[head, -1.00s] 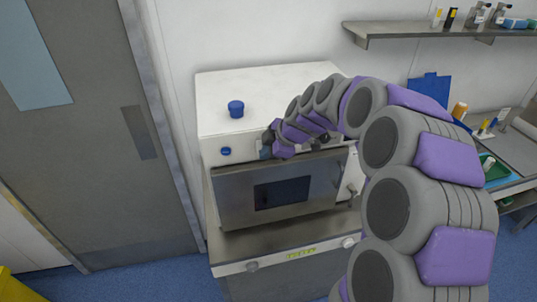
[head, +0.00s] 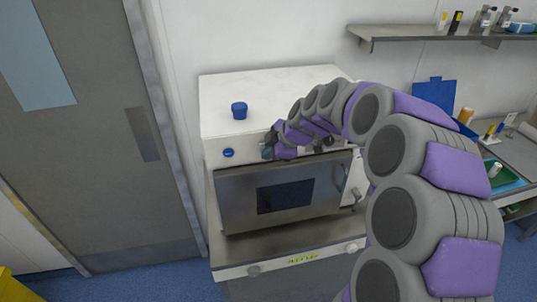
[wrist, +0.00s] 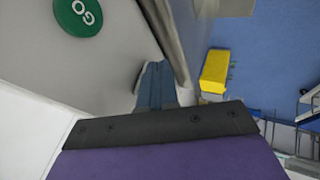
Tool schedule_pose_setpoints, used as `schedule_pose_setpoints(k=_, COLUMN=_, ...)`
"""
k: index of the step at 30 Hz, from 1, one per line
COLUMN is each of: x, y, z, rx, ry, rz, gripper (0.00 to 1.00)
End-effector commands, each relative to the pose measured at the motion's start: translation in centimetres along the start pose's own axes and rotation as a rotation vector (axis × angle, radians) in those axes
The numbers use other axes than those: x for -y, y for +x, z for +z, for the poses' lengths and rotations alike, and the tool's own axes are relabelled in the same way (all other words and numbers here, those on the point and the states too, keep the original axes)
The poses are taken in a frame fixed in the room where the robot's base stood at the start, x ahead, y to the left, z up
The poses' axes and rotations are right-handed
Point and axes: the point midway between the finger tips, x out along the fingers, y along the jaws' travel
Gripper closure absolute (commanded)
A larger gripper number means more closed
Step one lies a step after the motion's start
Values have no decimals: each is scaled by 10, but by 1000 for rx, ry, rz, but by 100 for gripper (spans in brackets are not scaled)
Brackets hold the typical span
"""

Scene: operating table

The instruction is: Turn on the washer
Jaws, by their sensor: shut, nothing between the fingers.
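The washer (head: 212,122) is a white box with a closed steel door (head: 237,205) that has a dark window. My gripper (head: 268,149) is at the front panel, just right of the small blue button. In the wrist view my gripper (wrist: 155,87) is shut and empty, beside a pale panel. My arm hides part of the front panel in the head view.
A grey door (head: 110,130) stands left of the washer. A steel shelf (head: 430,32) and a counter with a green tray (head: 500,175) are at right. A yellow object (wrist: 215,70) is on the blue floor. A steel ledge (head: 285,252) juts below the washer door.

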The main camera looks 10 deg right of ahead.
Motion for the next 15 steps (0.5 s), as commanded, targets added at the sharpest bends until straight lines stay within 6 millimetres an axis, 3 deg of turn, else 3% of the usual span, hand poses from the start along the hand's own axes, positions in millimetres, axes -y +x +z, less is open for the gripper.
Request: schedule_pose_setpoints(k=15, x=-8, y=-13, z=-7, rx=0, ry=-1, rz=4, gripper=100)
